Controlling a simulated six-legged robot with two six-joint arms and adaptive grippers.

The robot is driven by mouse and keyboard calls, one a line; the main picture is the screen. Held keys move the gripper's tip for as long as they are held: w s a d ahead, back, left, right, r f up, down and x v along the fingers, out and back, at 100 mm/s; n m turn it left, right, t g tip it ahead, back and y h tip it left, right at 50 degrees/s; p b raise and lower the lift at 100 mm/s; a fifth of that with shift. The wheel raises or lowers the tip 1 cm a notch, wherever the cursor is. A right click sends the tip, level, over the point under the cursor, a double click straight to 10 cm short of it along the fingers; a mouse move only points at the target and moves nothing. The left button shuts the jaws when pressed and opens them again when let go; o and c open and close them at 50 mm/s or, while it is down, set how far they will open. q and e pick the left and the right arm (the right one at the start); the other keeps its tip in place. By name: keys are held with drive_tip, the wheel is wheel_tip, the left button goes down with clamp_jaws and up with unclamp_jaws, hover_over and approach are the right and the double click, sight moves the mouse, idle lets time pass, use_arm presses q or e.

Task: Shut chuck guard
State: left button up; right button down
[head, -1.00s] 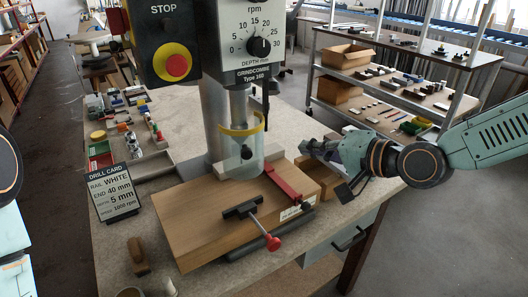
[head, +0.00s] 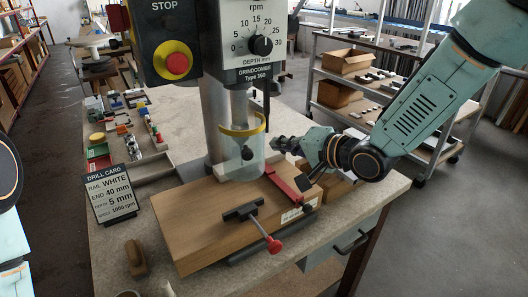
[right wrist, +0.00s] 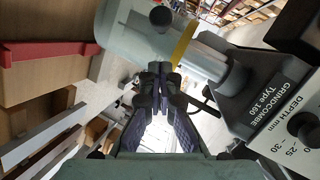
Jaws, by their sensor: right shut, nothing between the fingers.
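The chuck guard (head: 243,160) is a clear curved shield with a yellow rim and a dark round knob, around the drill's spindle in the head view. In the right wrist view the guard (right wrist: 133,35) fills the top, its yellow band to the right of its knob. My right gripper (head: 276,144) is shut and empty, just right of the guard at about knob height. In the right wrist view its closed fingertips (right wrist: 159,69) lie close to the guard's wall; I cannot tell if they touch. My left gripper is out of view.
Below the guard, a wooden block (head: 220,220) lies with a red fence (head: 283,184) and a red-handled clamp (head: 258,228). The drill head (head: 245,40) hangs above. A drill card (head: 112,192) stands left. A shelf trolley (head: 345,85) is behind my right arm.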

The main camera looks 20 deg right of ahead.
sight(248, 150)
drive_tip(key=a, duration=0.1)
drive_tip(key=a+f, duration=0.1)
drive_tip(key=w+a+f, duration=0.1)
drive_tip(key=shift+a, duration=0.4)
drive_tip(key=shift+w+a+p, duration=0.2)
drive_tip(key=shift+a+p, duration=0.3)
drive_tip(key=shift+a, duration=0.15)
drive_tip(key=shift+w+a+p, duration=0.3)
drive_tip(key=shift+w+a, duration=0.1)
drive_tip(key=shift+a, duration=0.35)
drive_tip(key=shift+d, duration=0.15)
